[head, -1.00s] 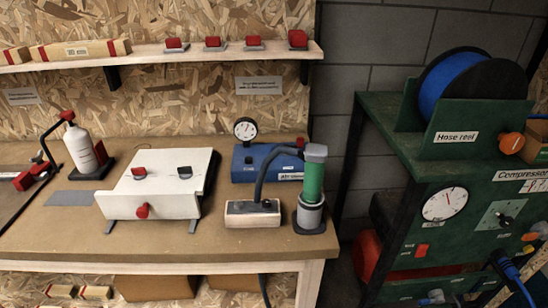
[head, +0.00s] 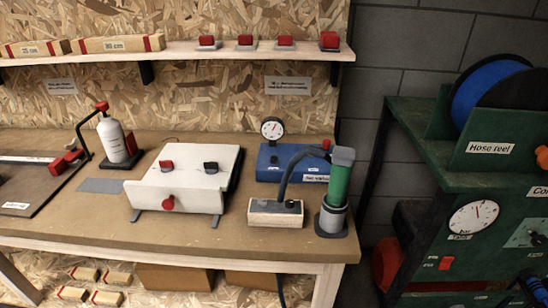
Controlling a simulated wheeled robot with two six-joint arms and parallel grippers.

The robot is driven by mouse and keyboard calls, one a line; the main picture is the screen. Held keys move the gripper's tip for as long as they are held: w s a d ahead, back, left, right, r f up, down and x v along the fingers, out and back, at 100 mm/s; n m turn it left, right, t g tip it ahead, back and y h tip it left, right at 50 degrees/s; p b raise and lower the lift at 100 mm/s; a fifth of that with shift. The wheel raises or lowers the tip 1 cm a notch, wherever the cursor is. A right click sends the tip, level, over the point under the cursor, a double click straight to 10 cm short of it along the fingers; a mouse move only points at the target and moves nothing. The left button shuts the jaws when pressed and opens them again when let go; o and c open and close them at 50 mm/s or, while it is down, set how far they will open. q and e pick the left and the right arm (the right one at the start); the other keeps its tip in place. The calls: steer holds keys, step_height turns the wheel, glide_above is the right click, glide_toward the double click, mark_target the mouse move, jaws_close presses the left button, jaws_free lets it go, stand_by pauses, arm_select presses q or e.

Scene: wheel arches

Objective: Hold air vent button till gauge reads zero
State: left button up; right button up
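A blue box (head: 268,163) stands at the back of the wooden bench. A small round gauge (head: 272,130) with a white face and dark rim rises from its top left. The needle is too small to read. Neither gripper is in view.
The green cylinder (head: 338,184) stands in a grey holder beside a wooden block (head: 275,213). A white panel (head: 180,185) with switches and a white bottle (head: 112,138) are left. A green compressor stand with a tank gauge (head: 473,218) is right. The bench's front strip is clear.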

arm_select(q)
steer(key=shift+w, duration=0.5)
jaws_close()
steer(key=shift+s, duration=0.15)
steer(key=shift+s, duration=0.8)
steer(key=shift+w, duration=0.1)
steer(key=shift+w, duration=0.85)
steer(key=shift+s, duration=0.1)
